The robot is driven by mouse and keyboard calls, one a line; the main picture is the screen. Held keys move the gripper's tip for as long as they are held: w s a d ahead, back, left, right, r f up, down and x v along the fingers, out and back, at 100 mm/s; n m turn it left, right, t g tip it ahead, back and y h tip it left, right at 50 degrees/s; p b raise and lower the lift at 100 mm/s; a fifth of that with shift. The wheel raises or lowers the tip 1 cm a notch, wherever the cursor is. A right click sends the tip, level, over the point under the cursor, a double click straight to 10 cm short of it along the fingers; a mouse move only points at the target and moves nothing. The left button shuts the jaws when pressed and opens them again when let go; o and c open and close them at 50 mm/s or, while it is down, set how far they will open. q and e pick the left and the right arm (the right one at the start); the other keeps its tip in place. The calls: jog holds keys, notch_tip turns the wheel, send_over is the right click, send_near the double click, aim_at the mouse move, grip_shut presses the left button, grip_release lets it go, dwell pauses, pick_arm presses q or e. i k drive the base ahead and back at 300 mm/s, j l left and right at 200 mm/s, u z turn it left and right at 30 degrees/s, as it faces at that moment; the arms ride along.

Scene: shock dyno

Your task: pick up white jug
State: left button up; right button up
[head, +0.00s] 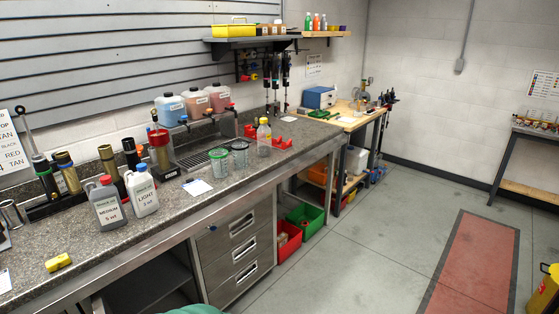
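The white jug (145,203) stands upright on the grey speckled countertop (125,247), near its front edge. Neither of my grippers is in view.
Shock bodies (63,165) and a dark cylinder (130,153) stand behind the jugs. A white paper (198,187) and a green-rimmed cup (218,163) are to the right. Counter in front of the jugs is clear.

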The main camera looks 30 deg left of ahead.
aim_at(140, 186)
jog(key=i+u, duration=0.35)
jog(key=i, duration=0.2)
jog(key=i+l+u, duration=0.2)
jog(key=i+u, duration=0.2)
jog(key=i, duration=0.15)
jog(key=i+u, duration=0.2)
jog(key=u, duration=0.25)
jog(key=i+u, duration=0.15)
jog(key=u, duration=0.3)
jog(key=i+l+u, duration=0.15)
jog(key=u, duration=0.25)
jog(key=i+l+u, duration=0.15)
jog(key=u, duration=0.3)
jog(key=i+l+u, duration=0.15)
jog(key=u, duration=0.3)
jog(key=i+l+u, duration=0.1)
jog(key=l+u, duration=0.35)
jog(key=j, duration=0.15)
